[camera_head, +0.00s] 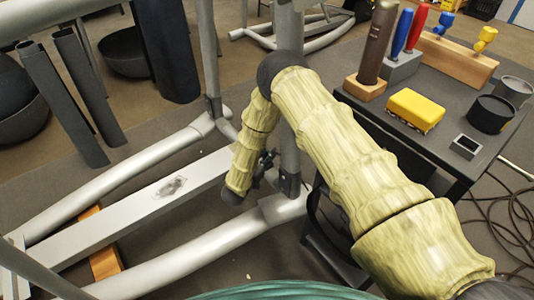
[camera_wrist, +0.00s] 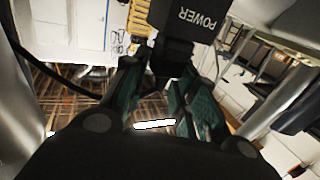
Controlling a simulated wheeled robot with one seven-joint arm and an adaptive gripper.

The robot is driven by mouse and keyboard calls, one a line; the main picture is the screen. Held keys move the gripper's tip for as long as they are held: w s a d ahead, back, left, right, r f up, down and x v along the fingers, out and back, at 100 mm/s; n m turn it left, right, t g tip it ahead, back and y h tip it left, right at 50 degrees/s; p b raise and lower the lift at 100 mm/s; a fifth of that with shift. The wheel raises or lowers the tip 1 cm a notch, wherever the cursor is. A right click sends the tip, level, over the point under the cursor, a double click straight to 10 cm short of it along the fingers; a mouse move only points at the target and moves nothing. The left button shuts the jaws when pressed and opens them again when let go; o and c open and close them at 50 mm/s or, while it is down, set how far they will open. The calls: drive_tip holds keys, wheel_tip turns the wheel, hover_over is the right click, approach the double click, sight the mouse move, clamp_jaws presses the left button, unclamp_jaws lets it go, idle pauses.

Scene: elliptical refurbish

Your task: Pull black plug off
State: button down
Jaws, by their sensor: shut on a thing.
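In the wrist view, a black block marked POWER (camera_wrist: 185,20) is at the top centre. Directly below it, a narrower black part that looks like the black plug (camera_wrist: 171,57) lies between the fingers. My gripper (camera_wrist: 160,84), with green-lined fingers, is shut on this black part. I cannot tell whether the plug and the block are still joined. In the head view, my gripper (camera_head: 265,165) is small and dark, beside the grey upright post of the machine (camera_head: 289,140). The plug cannot be made out there.
A dark table (camera_head: 415,135) at right holds a yellow box (camera_head: 415,110), tools in blocks and black cups. Black cables (camera_head: 510,230) lie on the floor at right. The machine's pale rails (camera_head: 110,170) spread at left. A black cable (camera_wrist: 45,75) crosses the wrist view's left.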

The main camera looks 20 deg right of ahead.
drive_tip(key=shift+r, duration=0.1)
drive_tip(key=shift+r+p, duration=3.05)
drive_tip(key=shift+r, duration=0.9)
